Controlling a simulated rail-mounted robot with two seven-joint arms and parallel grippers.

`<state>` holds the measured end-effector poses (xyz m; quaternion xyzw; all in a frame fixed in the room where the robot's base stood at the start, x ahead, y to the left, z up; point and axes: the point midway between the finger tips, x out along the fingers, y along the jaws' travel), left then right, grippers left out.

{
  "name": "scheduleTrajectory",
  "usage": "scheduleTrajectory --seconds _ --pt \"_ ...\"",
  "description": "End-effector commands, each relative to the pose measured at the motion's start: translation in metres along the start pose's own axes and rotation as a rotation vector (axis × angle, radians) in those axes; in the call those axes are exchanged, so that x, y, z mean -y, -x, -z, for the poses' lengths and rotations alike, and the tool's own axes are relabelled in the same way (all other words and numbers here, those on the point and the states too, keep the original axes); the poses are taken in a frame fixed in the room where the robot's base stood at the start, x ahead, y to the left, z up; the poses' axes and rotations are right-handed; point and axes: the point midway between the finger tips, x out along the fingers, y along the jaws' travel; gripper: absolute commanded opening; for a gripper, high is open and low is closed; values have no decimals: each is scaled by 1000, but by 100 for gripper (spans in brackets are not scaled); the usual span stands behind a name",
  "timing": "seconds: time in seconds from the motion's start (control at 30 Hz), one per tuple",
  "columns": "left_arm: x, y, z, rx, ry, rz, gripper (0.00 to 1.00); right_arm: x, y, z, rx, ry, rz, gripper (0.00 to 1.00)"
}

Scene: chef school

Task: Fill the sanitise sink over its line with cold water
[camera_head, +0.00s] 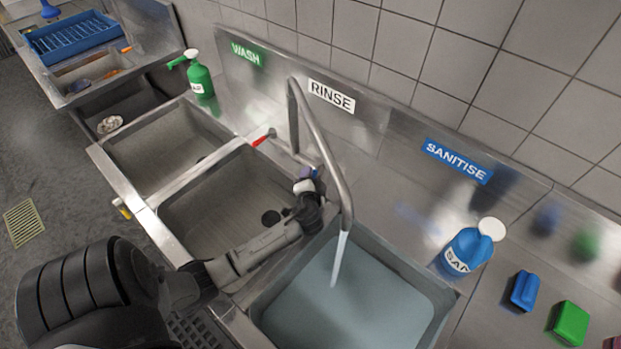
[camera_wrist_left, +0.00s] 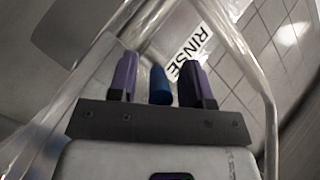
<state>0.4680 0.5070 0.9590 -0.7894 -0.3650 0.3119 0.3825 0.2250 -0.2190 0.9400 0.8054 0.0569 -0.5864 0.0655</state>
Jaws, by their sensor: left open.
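The sanitise sink (camera_head: 443,299) is the rightmost basin, under the blue SANITISE sign (camera_head: 457,161). Pale bluish water (camera_head: 350,305) covers its bottom; I cannot make out a fill line. The metal tap spout (camera_head: 325,150) points over this sink, and a water stream (camera_head: 338,260) runs from it. My left gripper (camera_head: 307,184) is at the tap's base on the right. In the left wrist view, the blue tap handle (camera_wrist_left: 160,86) stands between its two purple fingers (camera_wrist_left: 157,80), which are open; contact is unclear. The red tap handle (camera_head: 264,138) is left of the spout.
The empty rinse sink (camera_head: 205,215) and wash sink (camera_head: 150,150) lie left. A green bottle (camera_head: 201,82) stands behind the wash sink. A blue sanitiser bottle (camera_head: 465,252), a blue sponge (camera_head: 524,291) and a green sponge (camera_head: 569,322) are right of the sanitise sink.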

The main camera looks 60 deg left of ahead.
Motion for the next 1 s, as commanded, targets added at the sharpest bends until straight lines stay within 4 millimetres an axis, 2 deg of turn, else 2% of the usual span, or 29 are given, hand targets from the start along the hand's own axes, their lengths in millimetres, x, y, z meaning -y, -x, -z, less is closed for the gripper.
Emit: scheduleTrajectory --seconds 0.17,0.27,0.7,1.0 --pt "0 5 0 -1 1 -1 45 0 0 0 0 0 0 0" --pt "-1 17 0 0 0 -2 45 0 0 0 0 -1 1 0" --pt "-1 100 0 1 3 -3 45 2 0 1 -1 -8 6 0" --pt "-1 133 0 1 0 -1 45 3 -1 0 -1 -9 7 0"
